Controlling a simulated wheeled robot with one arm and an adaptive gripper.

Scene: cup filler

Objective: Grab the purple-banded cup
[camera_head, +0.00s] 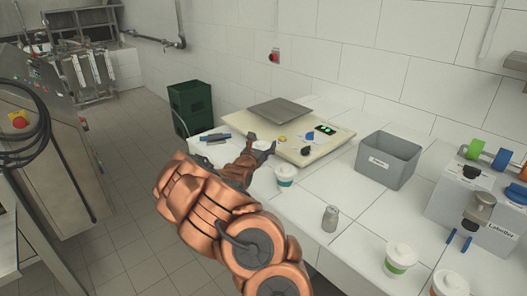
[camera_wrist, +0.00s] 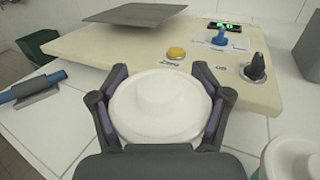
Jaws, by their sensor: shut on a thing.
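My gripper (camera_head: 260,147) is at the near edge of the white counter, in front of the scale. In the wrist view, my gripper (camera_wrist: 160,84) has its two fingers closed around a cup with a round white lid (camera_wrist: 160,108), one finger on each side. I see this cup from above, so its band is hidden and I cannot tell its colour. My arm and gripper hide it in the head view. No purple band shows in either view.
A teal-banded cup (camera_head: 285,176) stands close on the right. The scale (camera_head: 325,137) lies just beyond. A grey bin (camera_head: 387,160), a can (camera_head: 330,218), a green-banded cup (camera_head: 399,259) and an orange-banded cup (camera_head: 449,284) stand farther right. A blue tool (camera_wrist: 32,88) lies left.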

